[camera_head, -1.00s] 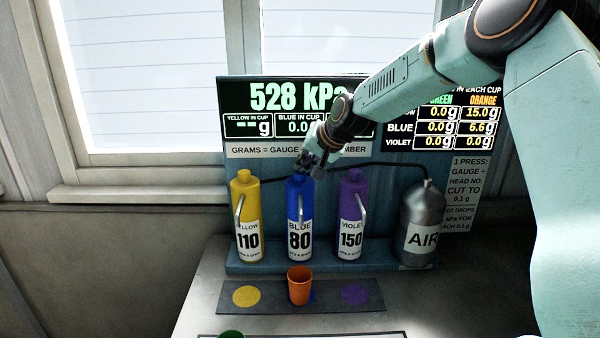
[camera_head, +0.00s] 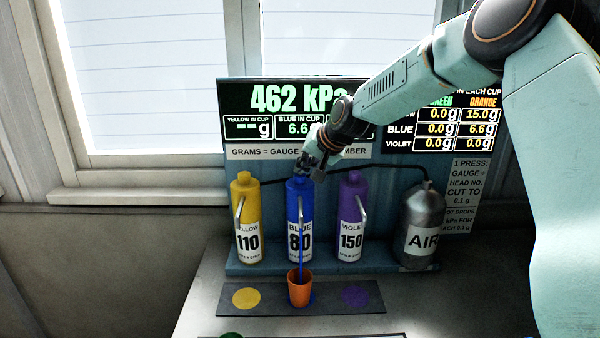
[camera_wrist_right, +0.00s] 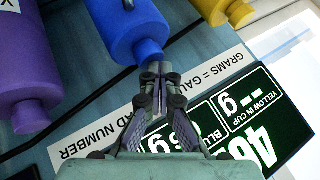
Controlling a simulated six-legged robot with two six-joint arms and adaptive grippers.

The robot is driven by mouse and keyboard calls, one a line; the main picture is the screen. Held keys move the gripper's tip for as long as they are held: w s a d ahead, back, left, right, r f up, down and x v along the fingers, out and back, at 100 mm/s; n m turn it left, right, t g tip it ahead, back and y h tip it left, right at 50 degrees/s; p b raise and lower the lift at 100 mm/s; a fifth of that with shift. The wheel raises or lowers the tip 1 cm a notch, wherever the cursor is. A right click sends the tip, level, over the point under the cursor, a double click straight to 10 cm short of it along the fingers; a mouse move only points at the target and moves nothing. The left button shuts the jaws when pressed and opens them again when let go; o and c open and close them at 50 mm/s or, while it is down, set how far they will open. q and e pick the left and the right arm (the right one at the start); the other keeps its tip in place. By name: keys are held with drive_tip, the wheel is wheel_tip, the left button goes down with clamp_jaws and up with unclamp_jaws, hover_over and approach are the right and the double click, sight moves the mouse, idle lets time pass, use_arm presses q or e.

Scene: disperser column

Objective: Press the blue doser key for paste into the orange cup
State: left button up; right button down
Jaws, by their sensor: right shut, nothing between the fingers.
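The blue doser (camera_head: 299,222), labelled BLUE 80, stands between the yellow and violet ones. Its blue key on top shows in the right wrist view (camera_wrist_right: 148,50). My right gripper (camera_head: 308,172) is shut and empty at the top of the blue doser; its closed fingertips (camera_wrist_right: 160,70) are at the key, and I cannot tell whether they touch. A blue stream runs from the blue spout into the orange cup (camera_head: 300,291), which stands upright below on the dark strip. The gauge reads 462 kPa; the blue-in-cup display reads 6.6. My left gripper is not in view.
The yellow doser (camera_head: 246,222) and violet doser (camera_head: 350,225) stand on either side. A grey AIR tank (camera_head: 422,226) is at the right. The dark strip (camera_head: 275,302) has yellow and violet spots clear. A green cup's rim (camera_head: 231,335) shows at the bottom edge.

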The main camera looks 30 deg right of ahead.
sight(302, 176)
drive_tip(key=shift+w+r+p, duration=0.1)
drive_tip(key=shift+r+p, duration=0.55)
drive_tip(key=shift+r, duration=0.2)
drive_tip(key=shift+r+p, duration=0.65)
wheel_tip(302, 176, up, 4)
drive_tip(key=p, duration=0.4)
drive_tip(key=shift+f, duration=0.15)
